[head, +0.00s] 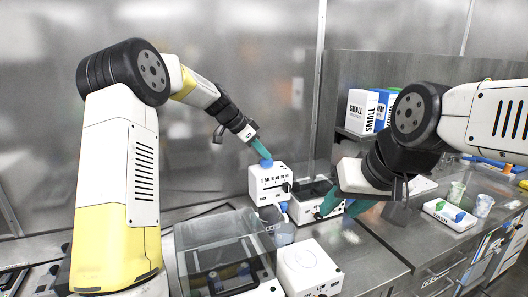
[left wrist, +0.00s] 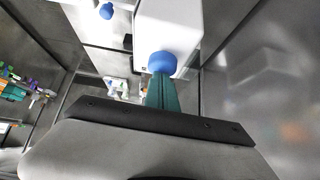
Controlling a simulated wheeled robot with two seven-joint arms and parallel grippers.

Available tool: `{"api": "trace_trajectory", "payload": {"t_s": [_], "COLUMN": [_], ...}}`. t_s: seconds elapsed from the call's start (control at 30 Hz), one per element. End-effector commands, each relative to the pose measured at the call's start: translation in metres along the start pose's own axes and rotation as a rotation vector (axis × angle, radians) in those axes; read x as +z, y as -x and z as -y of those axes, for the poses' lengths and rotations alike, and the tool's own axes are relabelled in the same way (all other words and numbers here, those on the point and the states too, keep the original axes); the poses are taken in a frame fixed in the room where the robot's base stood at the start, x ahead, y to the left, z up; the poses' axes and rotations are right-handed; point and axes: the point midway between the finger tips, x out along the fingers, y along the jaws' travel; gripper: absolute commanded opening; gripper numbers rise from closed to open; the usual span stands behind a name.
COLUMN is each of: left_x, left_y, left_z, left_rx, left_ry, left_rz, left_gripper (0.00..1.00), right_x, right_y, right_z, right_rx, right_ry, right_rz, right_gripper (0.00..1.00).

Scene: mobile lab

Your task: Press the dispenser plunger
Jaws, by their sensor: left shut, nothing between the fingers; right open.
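The dispenser (head: 268,184) is a white box with printed black markings, standing on the steel bench in the middle of the head view. Its blue plunger (head: 266,163) is on top; the left wrist view also shows the plunger (left wrist: 161,61) on the white dispenser body (left wrist: 172,25). My left gripper (head: 262,152) is shut and empty, its teal fingers pointing down at the plunger. The fingertips (left wrist: 164,90) appear at or just above the plunger; I cannot tell whether they touch. My right gripper (head: 345,206) is open, low over the bench to the right of the dispenser.
A dark-lidded machine (head: 312,185) stands right of the dispenser. A clear-lidded device (head: 215,240) and a white box (head: 308,268) are in front. A clear cup (head: 284,235) stands between. Boxes (head: 361,112) sit on a shelf behind. Steel walls close off the back.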

Motion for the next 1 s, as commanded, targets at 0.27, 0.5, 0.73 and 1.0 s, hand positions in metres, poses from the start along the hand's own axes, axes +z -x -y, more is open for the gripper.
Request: {"api": "trace_trajectory", "payload": {"t_s": [0.27, 0.5, 0.73, 1.0], "left_x": [0.005, 0.002, 0.001, 0.0], "left_y": [0.033, 0.07, 0.079, 0.079], "left_z": [0.0, 0.0, -0.001, -0.001], "left_rx": [0.002, -0.001, 0.0, 0.0], "left_ry": [0.004, 0.001, 0.0, 0.0], "left_rz": [0.007, 0.002, 0.001, 0.0], "left_gripper": [0.0, 0.0, 0.0, 0.0], "right_x": [0.0, 0.0, 0.0, 0.0], "right_y": [0.0, 0.0, 0.0, 0.0], "right_z": [0.0, 0.0, 0.0, 0.0], "right_rx": [0.0, 0.0, 0.0, 0.0], "right_ry": [0.0, 0.0, 0.0, 0.0], "right_rz": [0.0, 0.0, 0.0, 0.0], "right_gripper": [0.43, 0.43, 0.43, 0.43]}}
